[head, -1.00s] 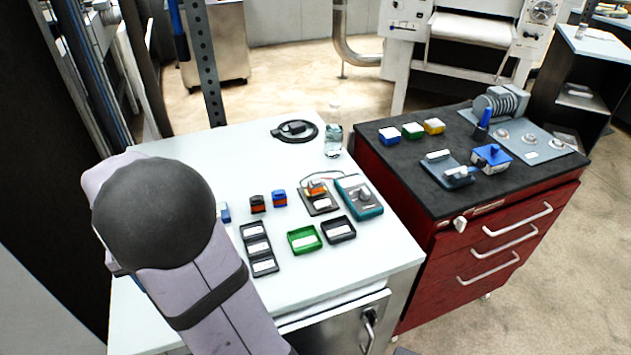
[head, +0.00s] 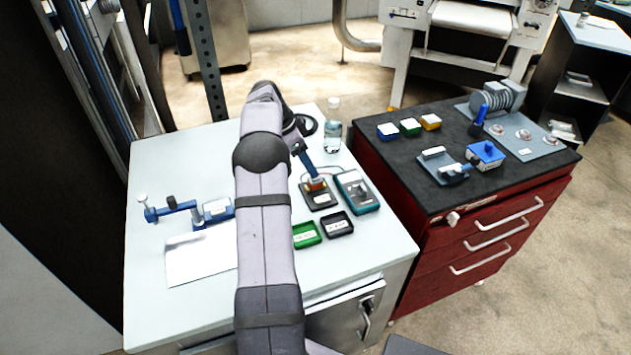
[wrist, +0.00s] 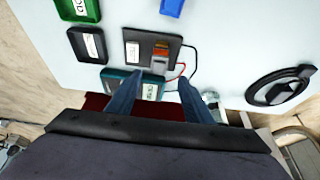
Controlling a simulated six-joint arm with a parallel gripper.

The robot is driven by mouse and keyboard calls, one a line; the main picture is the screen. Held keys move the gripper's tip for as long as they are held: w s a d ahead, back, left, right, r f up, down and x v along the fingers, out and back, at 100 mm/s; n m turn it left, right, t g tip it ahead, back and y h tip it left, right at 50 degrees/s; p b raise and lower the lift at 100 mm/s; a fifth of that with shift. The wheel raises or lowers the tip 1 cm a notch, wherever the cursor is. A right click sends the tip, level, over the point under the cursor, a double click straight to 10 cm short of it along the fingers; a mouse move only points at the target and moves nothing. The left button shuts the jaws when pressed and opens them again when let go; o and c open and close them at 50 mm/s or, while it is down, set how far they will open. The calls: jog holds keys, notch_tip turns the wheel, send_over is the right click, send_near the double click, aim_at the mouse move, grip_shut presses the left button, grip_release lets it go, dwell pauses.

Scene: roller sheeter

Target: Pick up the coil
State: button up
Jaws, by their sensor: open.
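The coil (head: 315,184), small and orange-brown, sits on a dark square base plate (head: 319,199) on the white table. In the wrist view the coil (wrist: 161,49) stands upright on the dark plate (wrist: 139,38), with red and black wires at the plate's edge. My gripper (head: 309,173) reaches down to the coil from above. In the wrist view its two blue fingers (wrist: 158,83) are apart and empty, with the coil just ahead of the gap between their tips. The exact height of the tips over the coil cannot be told.
A teal meter (head: 357,191) stands right beside the plate. A green tray (head: 306,235) and a black tray (head: 337,224) lie in front. A blue fixture (head: 214,212) and a white sheet (head: 199,260) are at left. A bottle (head: 333,130) stands behind.

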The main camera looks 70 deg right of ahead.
aim_at(315, 183)
jog(key=shift+p+x, duration=1.9)
jog(key=shift+x, duration=1.1)
jog(key=shift+s+f, duration=0.15)
jog(key=shift+f, duration=0.55)
grip_shut()
